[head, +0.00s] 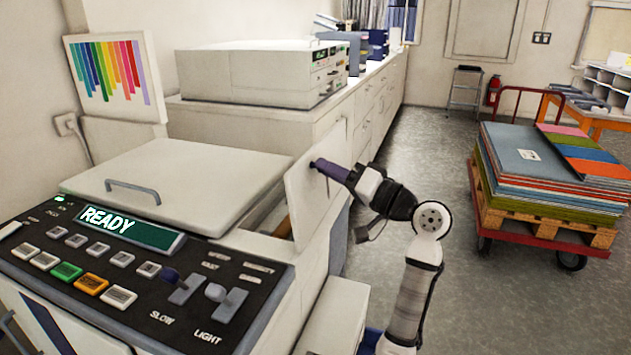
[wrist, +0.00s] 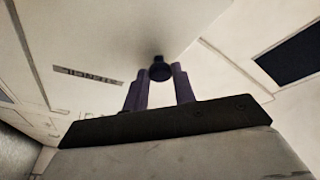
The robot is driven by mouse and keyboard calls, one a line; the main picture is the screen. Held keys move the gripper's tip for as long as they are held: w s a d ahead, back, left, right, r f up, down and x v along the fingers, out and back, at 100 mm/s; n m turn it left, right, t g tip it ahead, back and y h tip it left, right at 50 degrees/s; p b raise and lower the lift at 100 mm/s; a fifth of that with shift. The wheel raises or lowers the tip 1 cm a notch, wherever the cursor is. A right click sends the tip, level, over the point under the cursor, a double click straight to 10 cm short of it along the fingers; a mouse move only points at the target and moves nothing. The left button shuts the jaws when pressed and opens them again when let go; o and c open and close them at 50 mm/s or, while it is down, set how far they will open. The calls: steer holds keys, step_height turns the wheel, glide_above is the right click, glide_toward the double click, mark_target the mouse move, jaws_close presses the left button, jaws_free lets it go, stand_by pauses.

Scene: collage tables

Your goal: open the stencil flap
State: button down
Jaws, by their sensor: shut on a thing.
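The stencil flap (head: 309,203) is a pale upright panel at the right side of the white duplicating machine. It stands at an angle to the machine, with a gap and a brown part showing beside it. My gripper (head: 318,165) reaches it from the right, near its upper part, with purple fingers. In the wrist view, the fingers (wrist: 160,82) are shut on a dark round knob (wrist: 160,68) on the pale flap face. Lettering that seems to read STENCIL (wrist: 88,76) lies left of the knob. In the head view my fingers hide the knob.
The machine's control panel (head: 130,292) shows READY, with a closed lid (head: 190,178) behind it. A long counter (head: 230,125) carries another machine (head: 262,72). A loaded cart (head: 540,170) stands at the right. The grey floor between counter and cart is clear.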

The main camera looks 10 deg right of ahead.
steer(key=shift+s+d+f+m+t+y+b, duration=0.25)
steer(key=shift+s+d+t+b, duration=0.2)
steer(key=shift+d+b, duration=0.2)
steer(key=shift+s+d+f+m+t+y+b, duration=0.2)
steer(key=shift+s+d+t+y+b, duration=0.1)
steer(key=shift+d+t+b, duration=0.3)
steer(key=shift+a, duration=0.1)
steer(key=c, duration=1.1)
jaws_free()
steer(key=b+v, duration=0.3)
steer(key=v, duration=1)
steer(key=shift+s+d, duration=0.25)
steer(key=shift+d, duration=0.05)
